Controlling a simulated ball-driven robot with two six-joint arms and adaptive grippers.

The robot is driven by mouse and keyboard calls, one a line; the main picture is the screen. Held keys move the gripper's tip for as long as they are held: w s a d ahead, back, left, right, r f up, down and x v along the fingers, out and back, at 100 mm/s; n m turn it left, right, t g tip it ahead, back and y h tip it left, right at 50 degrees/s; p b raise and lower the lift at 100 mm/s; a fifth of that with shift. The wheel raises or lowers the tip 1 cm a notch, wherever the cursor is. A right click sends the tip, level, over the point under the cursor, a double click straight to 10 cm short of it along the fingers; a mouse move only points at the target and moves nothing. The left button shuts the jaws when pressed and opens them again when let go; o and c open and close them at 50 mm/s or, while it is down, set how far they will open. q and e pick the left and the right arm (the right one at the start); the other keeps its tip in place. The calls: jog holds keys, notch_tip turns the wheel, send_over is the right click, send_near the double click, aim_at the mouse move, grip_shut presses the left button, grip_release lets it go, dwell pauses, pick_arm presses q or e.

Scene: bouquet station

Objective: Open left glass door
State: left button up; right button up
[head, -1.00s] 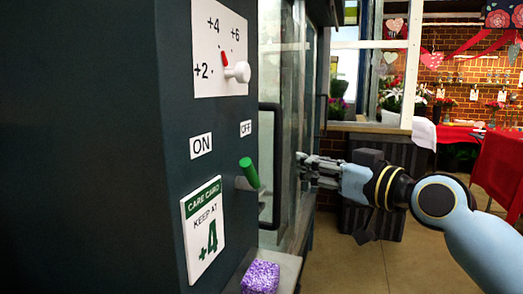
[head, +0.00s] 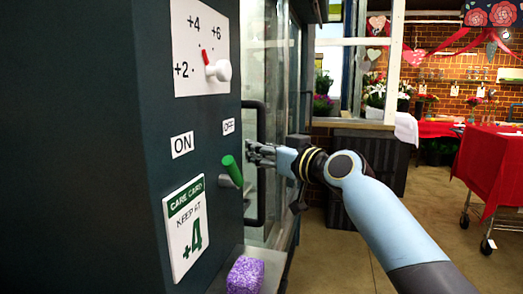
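The left glass door (head: 254,124) is on the front of the dark green cabinet, seen at a steep angle, and it looks shut. Its black vertical bar handle (head: 261,205) stands out from the glass. My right gripper (head: 251,153) reaches in from the right, and its grey fingers overlap the middle of the handle. I cannot tell whether they touch it or close around it. My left gripper is not in view.
The cabinet side carries a dial (head: 217,70), a green-tipped lever (head: 232,171) and a care card (head: 187,229). A purple block (head: 245,275) sits on a ledge below. Dark crates (head: 372,150) stand behind my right arm. Floor at right is open before a red-draped cart (head: 490,165).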

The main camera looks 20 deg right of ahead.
grip_shut()
jog(key=shift+w+f, duration=0.25)
dwell(0.3)
